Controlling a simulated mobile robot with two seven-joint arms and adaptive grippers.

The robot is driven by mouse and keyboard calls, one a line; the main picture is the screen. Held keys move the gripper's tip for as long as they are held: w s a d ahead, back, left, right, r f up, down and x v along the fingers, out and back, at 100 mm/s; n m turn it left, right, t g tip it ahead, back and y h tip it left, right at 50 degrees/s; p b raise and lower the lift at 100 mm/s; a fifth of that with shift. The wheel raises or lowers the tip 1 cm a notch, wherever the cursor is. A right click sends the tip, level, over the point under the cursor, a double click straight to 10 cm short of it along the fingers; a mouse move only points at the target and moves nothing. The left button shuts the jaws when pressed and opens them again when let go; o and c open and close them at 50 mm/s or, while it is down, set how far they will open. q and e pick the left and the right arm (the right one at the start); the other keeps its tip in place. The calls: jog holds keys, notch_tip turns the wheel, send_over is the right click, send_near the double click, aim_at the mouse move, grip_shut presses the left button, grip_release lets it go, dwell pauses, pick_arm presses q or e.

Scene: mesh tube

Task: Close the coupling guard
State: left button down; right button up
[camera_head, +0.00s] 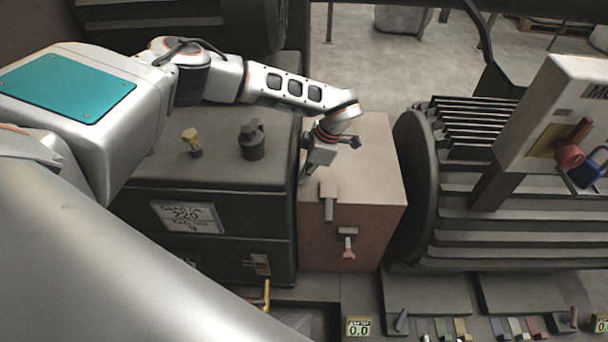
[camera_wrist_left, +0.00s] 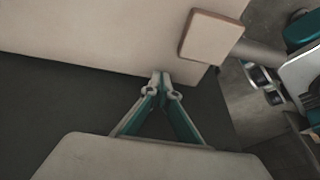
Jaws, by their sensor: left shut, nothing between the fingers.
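The coupling guard (camera_head: 375,180) is a brownish-red box between the dark gearbox housing (camera_head: 230,240) and the ribbed motor. My left gripper (camera_head: 306,174) is shut and empty at the guard's upper left edge. In the left wrist view its closed fingertips (camera_wrist_left: 161,78) are at the edge of the pale guard surface (camera_wrist_left: 100,35); I cannot tell whether they touch. My right gripper is out of view.
The ribbed motor (camera_head: 500,200) stands to the right, with a control box (camera_head: 555,125) carrying a red knob and blue padlock. A black cap (camera_head: 252,140) and a yellowish plug (camera_head: 192,142) stick up from the housing. Small coloured tags and displays line the front.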

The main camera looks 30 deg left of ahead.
pick_arm(q)
notch_tip(320, 180, up, 5)
jog(key=p, duration=0.3)
jog(key=shift+w+r, duration=0.1)
jog(key=s+v, duration=0.1)
jog(key=v, duration=0.7)
jog(key=shift+w+r, duration=0.35)
jog(key=shift+r, duration=0.1)
